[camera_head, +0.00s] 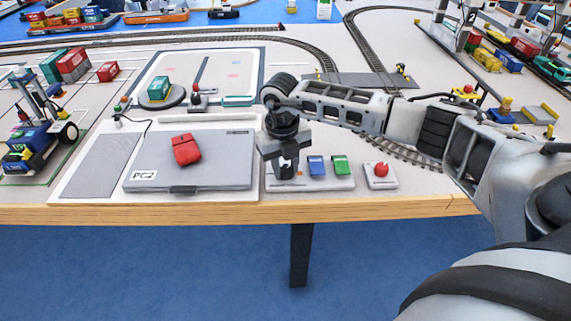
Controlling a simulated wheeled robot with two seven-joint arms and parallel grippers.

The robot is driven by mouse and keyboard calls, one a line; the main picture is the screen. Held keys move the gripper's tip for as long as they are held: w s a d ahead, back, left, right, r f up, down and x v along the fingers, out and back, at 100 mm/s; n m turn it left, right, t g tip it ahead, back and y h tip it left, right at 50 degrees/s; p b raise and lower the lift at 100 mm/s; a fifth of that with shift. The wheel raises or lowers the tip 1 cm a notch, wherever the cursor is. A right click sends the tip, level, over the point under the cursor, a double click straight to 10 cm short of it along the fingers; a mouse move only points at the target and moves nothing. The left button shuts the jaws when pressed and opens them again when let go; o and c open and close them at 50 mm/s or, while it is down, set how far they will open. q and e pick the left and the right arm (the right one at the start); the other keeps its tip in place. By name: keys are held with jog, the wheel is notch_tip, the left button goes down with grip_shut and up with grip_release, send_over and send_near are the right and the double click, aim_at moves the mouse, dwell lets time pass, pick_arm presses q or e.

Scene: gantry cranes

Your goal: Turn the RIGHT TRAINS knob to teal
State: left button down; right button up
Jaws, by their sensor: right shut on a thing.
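My right gripper (286,168) comes in from the right and points down over the left end of a light grey control panel (320,183) near the table's front edge. It is shut on the knob there, which the fingers almost wholly hide. The knob's pointer, colour marks and label cannot be read. A blue switch (317,166) and a green switch (340,165) stand on the same panel, to the right of the gripper. My left gripper is not in view.
A red button (381,170) on a small box stands right of the panel. A closed grey laptop (220,172) marked PC2, with a red object (186,150) on it, lies to the left. A toy vehicle (38,135) stands far left. Rail tracks (385,60) run behind.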

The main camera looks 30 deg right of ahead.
aim_at(282, 170)
jog(key=shift+w+r, duration=0.1)
jog(key=shift+r, duration=0.05)
jog(key=o, duration=1)
jog(key=shift+c, duration=0.2)
notch_tip(282, 170, up, 16)
jog(key=shift+a, duration=0.45)
